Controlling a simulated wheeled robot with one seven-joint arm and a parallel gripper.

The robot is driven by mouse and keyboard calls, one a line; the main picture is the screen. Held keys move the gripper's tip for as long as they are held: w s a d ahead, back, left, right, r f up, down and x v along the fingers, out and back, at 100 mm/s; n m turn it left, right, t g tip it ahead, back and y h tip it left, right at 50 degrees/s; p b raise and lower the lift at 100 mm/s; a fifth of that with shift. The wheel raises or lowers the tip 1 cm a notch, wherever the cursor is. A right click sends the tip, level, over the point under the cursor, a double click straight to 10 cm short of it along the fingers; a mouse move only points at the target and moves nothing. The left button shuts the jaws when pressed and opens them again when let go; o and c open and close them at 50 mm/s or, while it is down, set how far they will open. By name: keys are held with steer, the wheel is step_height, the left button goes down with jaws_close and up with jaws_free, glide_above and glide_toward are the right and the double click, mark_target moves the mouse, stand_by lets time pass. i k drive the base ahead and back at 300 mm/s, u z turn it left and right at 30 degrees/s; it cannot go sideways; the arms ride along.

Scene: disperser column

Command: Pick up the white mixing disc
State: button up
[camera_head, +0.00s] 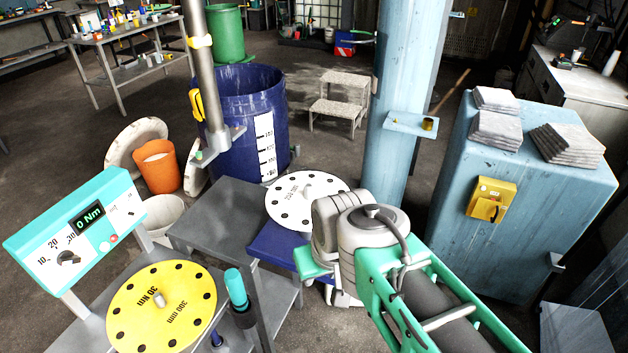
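The white mixing disc (283,212) lies flat at the centre, with black holes around its rim and a small pale hub. It rests at the edge of a grey table and a dark blue surface (272,244). The end of my arm is just right of the disc and hides a little of its right edge in this view. My gripper's fingers cannot be made out behind the wrist, so I cannot tell whether they are open or shut. No contact with the disc is visible. A yellow disc (140,305) with holes and a hub lies at the lower left.
A torque display (85,230) reading 0 Nm and a teal-handled tool (236,290) stand left. A blue drum (245,110) with a vertical metal column (207,70) is behind the disc. A blue pillar (400,100) and blue cabinet (520,200) stand right. Orange bucket (160,170) stands left.

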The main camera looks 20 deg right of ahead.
mark_target(288, 200)
steer(key=k, duration=0.45)
steer(key=z, duration=1)
steer(key=i, duration=0.65)
steer(key=u, duration=0.6)
